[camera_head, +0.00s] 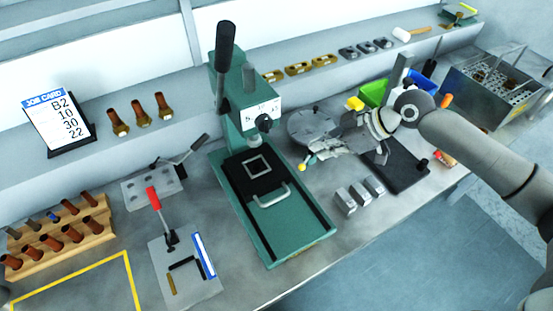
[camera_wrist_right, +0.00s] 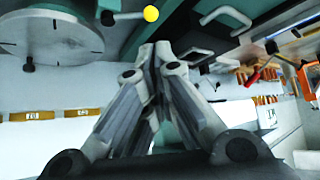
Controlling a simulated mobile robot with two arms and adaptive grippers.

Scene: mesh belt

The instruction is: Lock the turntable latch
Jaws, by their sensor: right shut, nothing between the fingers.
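The turntable is a round grey disc (camera_head: 305,124) behind and left of my right gripper in the head view. It also shows at the upper left of the right wrist view (camera_wrist_right: 45,38). The latch lever ends in a yellow ball knob (camera_head: 301,167), beside the green press base. The knob shows at the top of the wrist view (camera_wrist_right: 151,13), just beyond the fingertips. My right gripper (camera_head: 316,151) is shut and empty, its tips (camera_wrist_right: 162,50) close to the knob. I cannot tell whether they touch. The latch's pivot is partly hidden by the gripper. My left gripper is out of view.
A tall green press (camera_head: 300,238) stands just left of the gripper. Several small metal blocks (camera_head: 345,200) and a dark plate (camera_head: 405,172) lie near the front edge. Green and blue bins (camera_head: 373,92) stand behind my right arm. A toggle clamp (camera_head: 168,235) stands left of the press.

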